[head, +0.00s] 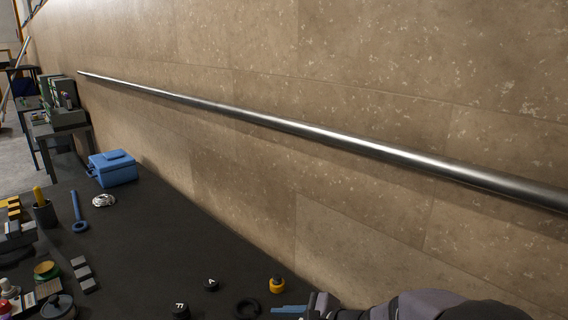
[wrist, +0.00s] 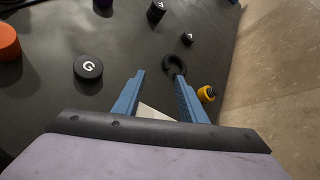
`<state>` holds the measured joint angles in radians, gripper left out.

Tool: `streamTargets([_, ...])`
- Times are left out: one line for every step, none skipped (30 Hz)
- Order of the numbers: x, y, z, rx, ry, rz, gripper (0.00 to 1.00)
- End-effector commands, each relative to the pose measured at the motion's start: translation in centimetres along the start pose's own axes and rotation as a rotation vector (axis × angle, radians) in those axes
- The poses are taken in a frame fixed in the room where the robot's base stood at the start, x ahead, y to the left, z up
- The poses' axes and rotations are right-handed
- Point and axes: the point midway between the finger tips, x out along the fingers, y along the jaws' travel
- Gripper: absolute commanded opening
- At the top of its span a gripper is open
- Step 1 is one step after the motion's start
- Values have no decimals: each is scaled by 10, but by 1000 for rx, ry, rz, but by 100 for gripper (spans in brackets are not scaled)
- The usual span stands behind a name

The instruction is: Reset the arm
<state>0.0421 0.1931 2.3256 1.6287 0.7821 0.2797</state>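My gripper (head: 291,309) shows at the bottom of the head view, with blue fingers low over the dark table (head: 150,245). In the wrist view my gripper (wrist: 160,85) has its two blue fingers spread apart, with nothing held between them. A black ring (wrist: 174,66) lies on the table just beyond the right fingertip.
Black lettered pieces stand nearby, one marked G (wrist: 88,68) and one marked F (head: 180,310). A wall (head: 330,230) with a metal rail (head: 330,137) runs along the right. A blue box (head: 112,168), a blue wrench (head: 78,212) and several small parts lie farther left.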

Motion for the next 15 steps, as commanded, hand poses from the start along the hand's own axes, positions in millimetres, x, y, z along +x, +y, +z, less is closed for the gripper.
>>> streamTargets([-10,14,8,-104,23,62,38])
streamTargets([-14,24,8,-166,35,100,38])
streamTargets([-18,36,7,-246,51,150,38])
streamTargets([-23,45,5,-308,62,187,38])
streamTargets([-28,54,4,-368,73,224,38])
streamTargets([-34,65,0,-449,87,274,38])
streamTargets([-40,72,-2,-510,96,312,38])
streamTargets([-46,80,-5,-571,105,350,38])
streamTargets([-54,89,-9,-650,116,399,38])
streamTargets([-60,95,-13,-710,124,436,38])
streamTargets([-66,100,-16,-768,132,471,38])
streamTargets([-75,107,-21,-844,142,518,38])
streamTargets([-81,112,-26,-899,148,554,38])
streamTargets([-88,115,-30,-955,153,588,38])
streamTargets([-96,120,-36,-1026,161,634,38])
